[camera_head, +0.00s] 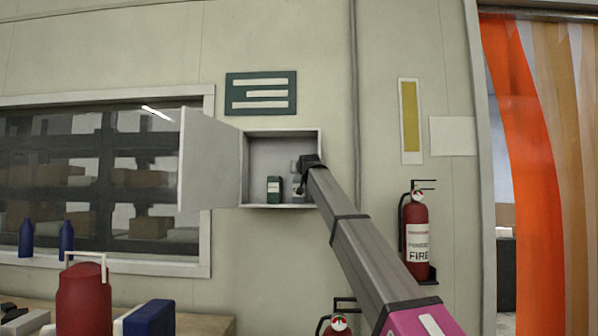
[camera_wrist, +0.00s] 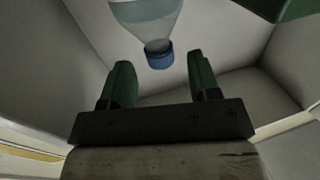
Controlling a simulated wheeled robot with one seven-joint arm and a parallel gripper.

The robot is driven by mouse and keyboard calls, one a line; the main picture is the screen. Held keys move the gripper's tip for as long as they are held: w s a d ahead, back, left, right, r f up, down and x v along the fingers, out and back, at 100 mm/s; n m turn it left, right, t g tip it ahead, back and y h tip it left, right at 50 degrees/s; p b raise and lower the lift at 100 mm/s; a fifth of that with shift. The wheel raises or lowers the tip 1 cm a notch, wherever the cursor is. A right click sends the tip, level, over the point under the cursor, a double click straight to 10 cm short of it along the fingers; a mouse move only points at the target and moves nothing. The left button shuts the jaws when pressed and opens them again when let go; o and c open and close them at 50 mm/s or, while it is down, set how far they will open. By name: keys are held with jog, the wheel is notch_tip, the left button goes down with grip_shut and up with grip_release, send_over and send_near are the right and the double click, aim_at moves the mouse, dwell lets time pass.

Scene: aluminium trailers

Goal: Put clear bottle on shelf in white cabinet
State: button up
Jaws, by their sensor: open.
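The white cabinet (camera_head: 283,134) is on the wall with its door (camera_head: 209,160) swung open to the left. My gripper (camera_head: 301,178) is at the right side of its opening. In the wrist view the clear bottle (camera_wrist: 145,18), with a blue cap (camera_wrist: 159,56), is inside the cabinet just beyond my open fingers (camera_wrist: 160,82). The cap lies past the fingertips, with nothing between the fingers. The far end of the bottle is cut off by the frame, so I cannot see its base on the shelf. In the head view my gripper and arm largely hide the bottle.
A dark green container (camera_head: 273,190) stands in the cabinet left of my gripper; part of it shows in the wrist view (camera_wrist: 278,8). The cabinet's side walls are close around my gripper. A fire extinguisher (camera_head: 416,235) hangs at right. A red jug (camera_head: 84,300) stands lower left.

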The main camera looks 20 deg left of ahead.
jog(key=v, duration=0.8)
jog(key=shift+s+d, duration=0.2)
jog(key=shift+s, duration=0.05)
